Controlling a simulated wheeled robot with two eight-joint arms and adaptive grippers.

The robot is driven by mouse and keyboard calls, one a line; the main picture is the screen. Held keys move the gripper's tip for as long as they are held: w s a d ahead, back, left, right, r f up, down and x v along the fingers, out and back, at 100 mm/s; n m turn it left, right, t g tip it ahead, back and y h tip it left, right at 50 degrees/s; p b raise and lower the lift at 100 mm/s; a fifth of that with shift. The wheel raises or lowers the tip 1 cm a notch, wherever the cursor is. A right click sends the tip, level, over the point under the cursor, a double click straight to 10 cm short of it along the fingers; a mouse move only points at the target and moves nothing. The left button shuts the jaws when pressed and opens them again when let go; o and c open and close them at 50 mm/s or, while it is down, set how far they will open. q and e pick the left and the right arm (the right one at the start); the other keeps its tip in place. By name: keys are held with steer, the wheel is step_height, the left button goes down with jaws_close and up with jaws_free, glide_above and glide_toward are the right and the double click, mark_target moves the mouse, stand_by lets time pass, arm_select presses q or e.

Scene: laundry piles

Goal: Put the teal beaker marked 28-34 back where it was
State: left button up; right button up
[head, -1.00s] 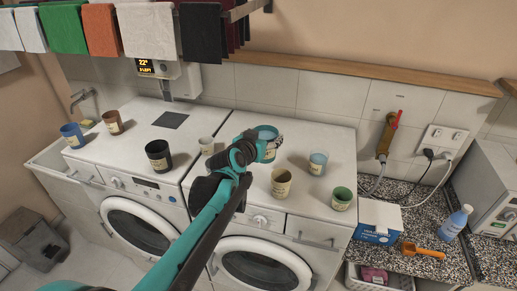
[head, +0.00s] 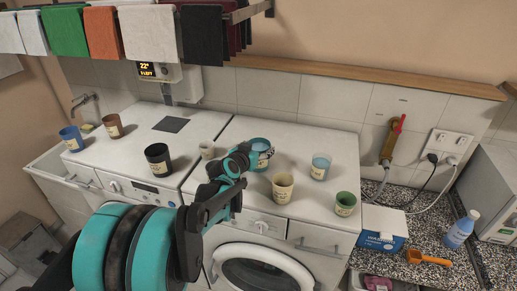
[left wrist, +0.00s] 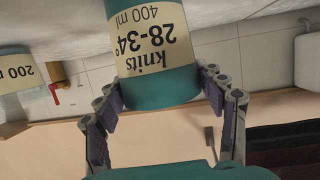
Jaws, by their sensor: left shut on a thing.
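The teal beaker (head: 261,145) is at the back of the right-hand washer top in the head view. In the left wrist view the beaker (left wrist: 155,86) shows its label, "knits 28-34° 400 ml", upside down in the picture. My left gripper (head: 267,156) is shut on it, with fingers on both sides in the left wrist view (left wrist: 158,92). I cannot tell whether its base touches the washer top. My right gripper is not in view.
A black cup (head: 158,160), a brown cup (head: 113,126) and a blue cup (head: 71,139) stand further left.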

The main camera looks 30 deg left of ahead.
arm_select(q)
steer(key=o, duration=0.8)
steer(key=shift+f, duration=0.15)
steer(key=o, duration=0.4)
